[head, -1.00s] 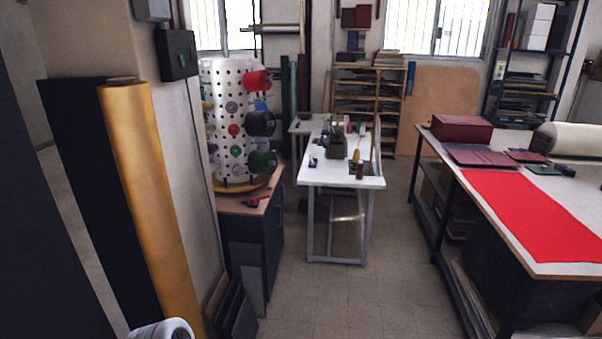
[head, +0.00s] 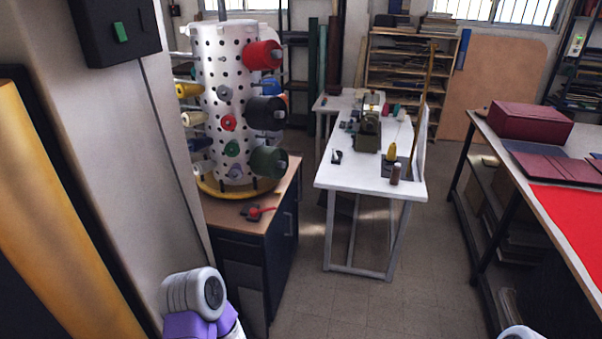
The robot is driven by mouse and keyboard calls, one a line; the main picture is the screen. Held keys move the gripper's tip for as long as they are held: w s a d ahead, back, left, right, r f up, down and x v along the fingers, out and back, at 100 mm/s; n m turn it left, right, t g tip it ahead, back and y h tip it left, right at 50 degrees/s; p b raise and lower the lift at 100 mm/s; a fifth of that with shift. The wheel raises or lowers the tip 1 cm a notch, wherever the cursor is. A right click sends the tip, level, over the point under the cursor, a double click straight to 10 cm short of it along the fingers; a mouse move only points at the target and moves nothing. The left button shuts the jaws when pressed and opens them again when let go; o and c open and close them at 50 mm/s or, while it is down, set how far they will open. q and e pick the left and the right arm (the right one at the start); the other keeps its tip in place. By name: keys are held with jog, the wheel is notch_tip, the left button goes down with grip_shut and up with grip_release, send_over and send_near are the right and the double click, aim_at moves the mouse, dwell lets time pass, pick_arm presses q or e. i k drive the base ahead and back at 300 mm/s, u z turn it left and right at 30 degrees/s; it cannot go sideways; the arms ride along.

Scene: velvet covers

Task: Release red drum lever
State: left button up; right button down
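A white perforated drum (head: 222,107) stands on a yellow round base on a wooden-topped dark cabinet, left of centre in the head view. Spools of coloured material stick out of its sides, among them a red roll (head: 262,55). A small red lever (head: 262,210) on a dark mount lies at the cabinet top's front, by the drum's base. My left arm's white and purple links show at the bottom left, below the cabinet top. A white piece of my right arm shows at the bottom right edge. Neither gripper is in view.
A wall pillar with a dark switch box (head: 115,30) and a leaning gold roll (head: 55,215) flank the left. A white table (head: 350,178) with a machine stands right of the cabinet (head: 236,262). A large worktable with red cloth (head: 575,215) is at right. The floor between is clear.

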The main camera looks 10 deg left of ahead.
aim_at(253, 212)
jog(key=i, duration=2.55)
jog(key=u, duration=1.15)
jog(key=i, duration=0.25)
jog(key=u, duration=0.65)
